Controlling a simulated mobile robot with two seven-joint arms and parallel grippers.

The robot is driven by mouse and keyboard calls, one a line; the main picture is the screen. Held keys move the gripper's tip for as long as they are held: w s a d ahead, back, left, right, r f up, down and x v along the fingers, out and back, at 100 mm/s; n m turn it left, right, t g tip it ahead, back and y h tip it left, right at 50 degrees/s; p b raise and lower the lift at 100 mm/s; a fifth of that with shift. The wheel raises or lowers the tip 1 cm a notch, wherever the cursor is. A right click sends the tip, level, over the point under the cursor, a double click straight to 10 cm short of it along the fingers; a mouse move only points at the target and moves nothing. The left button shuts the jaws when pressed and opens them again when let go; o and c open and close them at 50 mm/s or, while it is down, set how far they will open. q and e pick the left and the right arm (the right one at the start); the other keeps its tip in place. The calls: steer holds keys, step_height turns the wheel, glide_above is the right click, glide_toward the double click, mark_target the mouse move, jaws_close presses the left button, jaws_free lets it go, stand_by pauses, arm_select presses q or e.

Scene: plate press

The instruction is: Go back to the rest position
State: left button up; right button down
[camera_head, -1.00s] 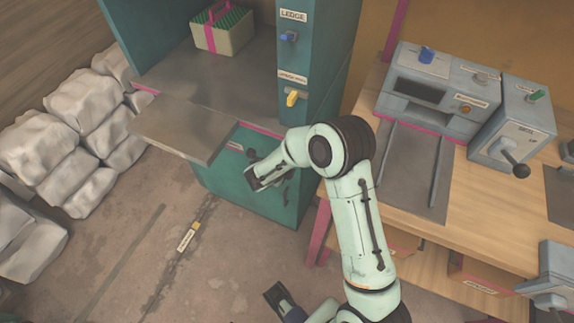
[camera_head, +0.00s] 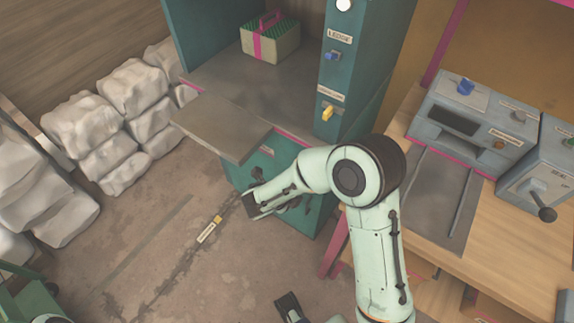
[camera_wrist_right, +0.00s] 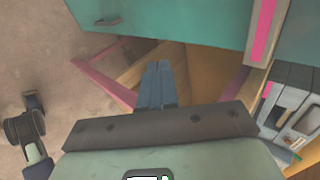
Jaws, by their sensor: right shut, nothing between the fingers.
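My right gripper (camera_head: 252,205) hangs low beside the front of the teal press cabinet (camera_head: 300,215), below the grey ledge plate (camera_head: 225,130). In the right wrist view its blue-grey fingers (camera_wrist_right: 155,85) are together with nothing between them, and a teal front with a handle lies beyond them. My left gripper (camera_head: 288,303) is at the bottom edge of the head view, with most of its arm out of frame. It also shows at the left of the right wrist view (camera_wrist_right: 30,103), too small to tell open or shut.
White sacks (camera_head: 130,90) are stacked at the left. A wooden bench (camera_head: 500,235) with grey machines (camera_head: 460,120) is at the right. The floor (camera_head: 150,230) at lower left is mostly clear, with a small label.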

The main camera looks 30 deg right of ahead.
steer(key=s+a+f+n+g+y+p, duration=0.1)
steer(key=s+a+f+n+y+p, duration=0.2)
steer(key=s+n, duration=0.4)
steer(key=s+a+f+n+g+y+p, duration=0.1)
steer(key=s+a+f+n+y, duration=0.4)
steer(key=n, duration=0.7)
steer(key=s+a+f+n+g+y+p, duration=0.1)
steer(key=s+a+f+n+y+p, duration=0.3)
steer(key=s+a+f+n, duration=0.3)
steer(key=s+f+n, duration=0.1)
steer(key=s+n, duration=0.1)
steer(key=s, duration=0.1)
steer(key=shift+a+n+g+y+p, duration=0.3)
steer(key=shift+a+g, duration=0.05)
steer(key=shift+g, duration=0.05)
steer(key=shift+w, duration=0.1)
